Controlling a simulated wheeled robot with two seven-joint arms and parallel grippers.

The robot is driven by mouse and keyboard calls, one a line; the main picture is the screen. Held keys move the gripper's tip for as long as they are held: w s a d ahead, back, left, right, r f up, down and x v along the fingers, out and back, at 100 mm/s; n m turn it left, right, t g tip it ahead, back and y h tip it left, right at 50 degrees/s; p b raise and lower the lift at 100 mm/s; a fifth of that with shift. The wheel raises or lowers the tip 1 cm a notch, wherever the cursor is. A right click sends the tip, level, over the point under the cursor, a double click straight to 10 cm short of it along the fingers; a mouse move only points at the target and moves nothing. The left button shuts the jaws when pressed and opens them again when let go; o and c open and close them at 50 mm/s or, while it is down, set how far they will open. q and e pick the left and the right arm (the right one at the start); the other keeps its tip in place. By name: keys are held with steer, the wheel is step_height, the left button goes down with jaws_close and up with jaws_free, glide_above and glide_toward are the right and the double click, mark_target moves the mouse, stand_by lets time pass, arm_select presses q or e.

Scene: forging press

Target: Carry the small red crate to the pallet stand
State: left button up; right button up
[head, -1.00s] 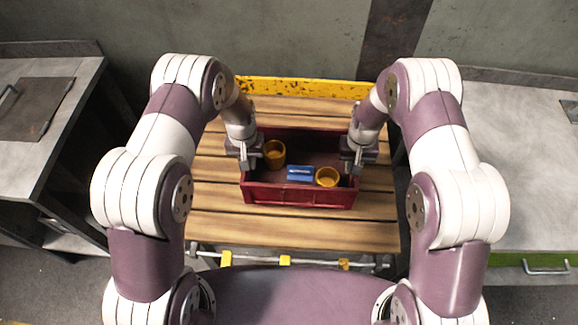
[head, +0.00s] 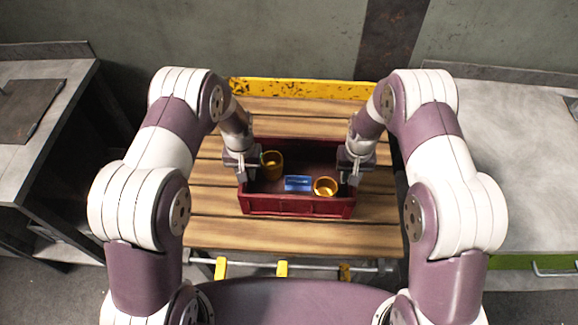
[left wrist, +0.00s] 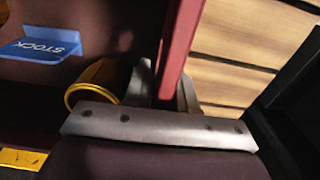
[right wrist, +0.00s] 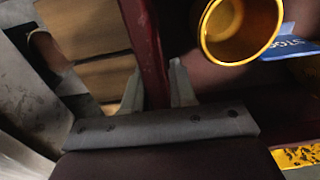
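The small red crate (head: 297,205) is over the wooden slats of the pallet stand (head: 290,236), upright. I cannot tell whether its bottom touches the boards. It holds two yellow cups (head: 272,165) (head: 325,187) and a blue STOCK piece (head: 298,184). My left gripper (head: 241,172) is at the crate's left wall; in the left wrist view its fingers (left wrist: 168,90) lie on both sides of the red wall, shut on it. My right gripper (head: 354,172) is at the right wall; its fingers (right wrist: 158,92) also clasp the wall in the right wrist view.
A yellow worn beam (head: 300,89) runs along the stand's back edge. Several yellow posts (head: 282,269) and a rail are at its front. Grey benches stand at left (head: 75,85) and right (head: 520,150). Bare slats lie in front of and behind the crate.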

arm_select(q)
steer(key=shift+o, duration=0.8)
steer(key=shift+r, duration=0.2)
arm_select(e)
steer(key=shift+o, duration=0.8)
steer(key=shift+r, duration=0.2)
arm_select(q)
steer(key=shift+r, duration=0.1)
step_height(320, 180, up, 12)
steer(key=shift+f, duration=0.25)
steer(key=shift+r, duration=0.2)
arm_select(e)
steer(key=shift+r, duration=0.35)
step_height(320, 180, up, 11)
steer(key=shift+r, duration=0.15)
